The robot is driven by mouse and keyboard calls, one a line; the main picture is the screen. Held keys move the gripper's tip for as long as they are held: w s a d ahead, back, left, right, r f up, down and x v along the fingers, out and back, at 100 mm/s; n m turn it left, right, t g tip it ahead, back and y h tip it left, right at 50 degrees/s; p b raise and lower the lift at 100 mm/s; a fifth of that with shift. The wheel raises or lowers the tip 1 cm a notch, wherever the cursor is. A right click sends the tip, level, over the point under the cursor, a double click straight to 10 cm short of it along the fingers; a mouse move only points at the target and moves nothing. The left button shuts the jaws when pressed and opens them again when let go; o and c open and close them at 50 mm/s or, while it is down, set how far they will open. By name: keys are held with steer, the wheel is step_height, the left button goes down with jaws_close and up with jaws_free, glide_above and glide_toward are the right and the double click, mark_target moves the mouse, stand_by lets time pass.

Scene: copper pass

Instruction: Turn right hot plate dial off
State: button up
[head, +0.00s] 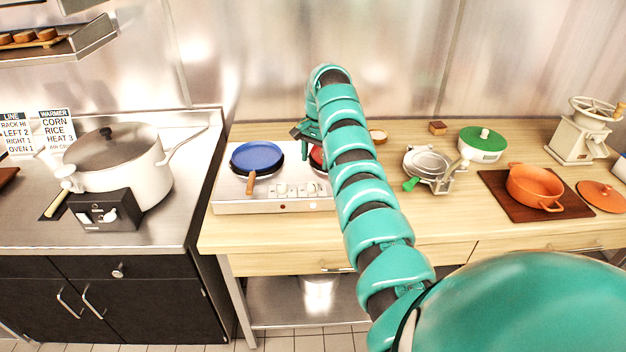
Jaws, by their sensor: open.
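The silver double hot plate (228,207) stands on the wooden counter left of centre. A blue pan (257,155) with a wooden handle sits on its left burner. A red pan (317,156) at the right burner is mostly hidden by my arm. Small pale controls (309,189) show on the front panel, close to my arm. Their settings are too small to read, and the panel's right end is covered. My gripper (307,148) hangs behind my arm, over the hot plate between the pans. It is open and partly hidden; I see nothing held in it.
A large white pot (133,170) and a black control box (105,211) are on the steel counter at left. Right of my arm stand a metal press (428,163), a green-lidded pot (482,153), an orange pot (535,187) and a grinder (578,143). The front counter strip is clear.

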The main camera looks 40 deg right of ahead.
mark_target(313, 184)
steer(key=f+p, duration=0.1)
steer(key=f, duration=0.2)
steer(key=f+p, duration=0.1)
steer(key=f, duration=0.2)
steer(key=f+p, duration=0.1)
steer(key=f, duration=0.2)
steer(key=shift+w+a+f, duration=0.15)
steer(key=shift+w+f, duration=0.15)
steer(key=c, duration=1)
